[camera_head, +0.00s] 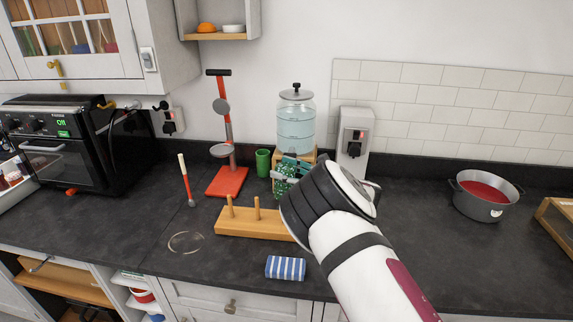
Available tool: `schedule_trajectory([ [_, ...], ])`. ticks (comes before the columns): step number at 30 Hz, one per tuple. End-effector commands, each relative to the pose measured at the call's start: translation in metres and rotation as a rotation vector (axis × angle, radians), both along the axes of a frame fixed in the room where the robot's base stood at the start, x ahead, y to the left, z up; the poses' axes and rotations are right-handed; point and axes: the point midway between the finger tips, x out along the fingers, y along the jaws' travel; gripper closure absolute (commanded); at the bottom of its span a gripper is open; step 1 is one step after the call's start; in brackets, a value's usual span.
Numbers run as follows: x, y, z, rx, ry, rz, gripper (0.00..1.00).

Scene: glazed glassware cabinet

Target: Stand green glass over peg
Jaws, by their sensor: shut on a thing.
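The green glass (263,162) is a small, solid-green cup, upright with its rim up, left of the water dispenser. My gripper (275,174) reaches in from the right and is shut on it at its right side. The fingers are small and partly hidden by my wrist, so the exact grip is unclear. I cannot tell whether the glass touches the counter. The wooden peg rack (245,224) lies in front of the glass, nearer the camera. Its left peg (230,206) and another peg (257,208) stand bare. My wrist hides the rack's right end.
A red stand (227,183) with a tall post is left of the glass. The water dispenser (296,122) stands behind my gripper. A pot (486,196) is at right.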

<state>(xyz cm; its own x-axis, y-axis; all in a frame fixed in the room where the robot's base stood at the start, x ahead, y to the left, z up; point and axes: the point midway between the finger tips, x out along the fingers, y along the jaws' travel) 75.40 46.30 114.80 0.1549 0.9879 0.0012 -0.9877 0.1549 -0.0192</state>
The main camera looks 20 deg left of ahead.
Motion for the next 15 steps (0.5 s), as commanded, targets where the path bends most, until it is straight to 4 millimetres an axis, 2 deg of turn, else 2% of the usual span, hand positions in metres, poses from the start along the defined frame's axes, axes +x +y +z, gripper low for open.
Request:
schedule_trajectory([
  [15,0.001,0.0,-0.048,0.001,0.001,-0.001,0.88],
])
